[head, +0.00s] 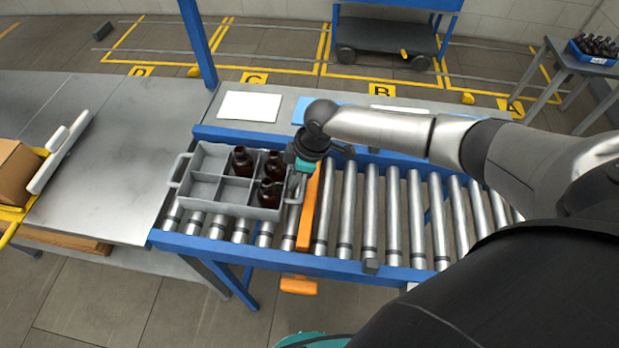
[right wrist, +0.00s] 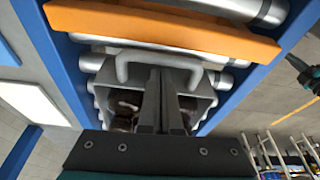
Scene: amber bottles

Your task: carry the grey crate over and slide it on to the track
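The grey crate (head: 224,207) sits upright on the left end of the roller track (head: 393,215), left of an orange bar. It is divided into compartments; three amber bottles (head: 241,161) stand in its middle and right part, and left compartments are empty. My right gripper (head: 302,166) is at the crate's right end, by its handle (head: 295,188). In the right wrist view its two fingers (right wrist: 161,75) are together, pointing at the crate, with the handle (right wrist: 157,60) just beyond their tips. I see nothing between them.
The orange bar (head: 309,207) crosses the rollers right beside the crate. Rollers to its right are empty. A grey metal table (head: 105,160) with a cardboard box (head: 16,172) is at left. A blue cart (head: 388,50) and a side table with a blue bottle crate (head: 592,55) stand behind.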

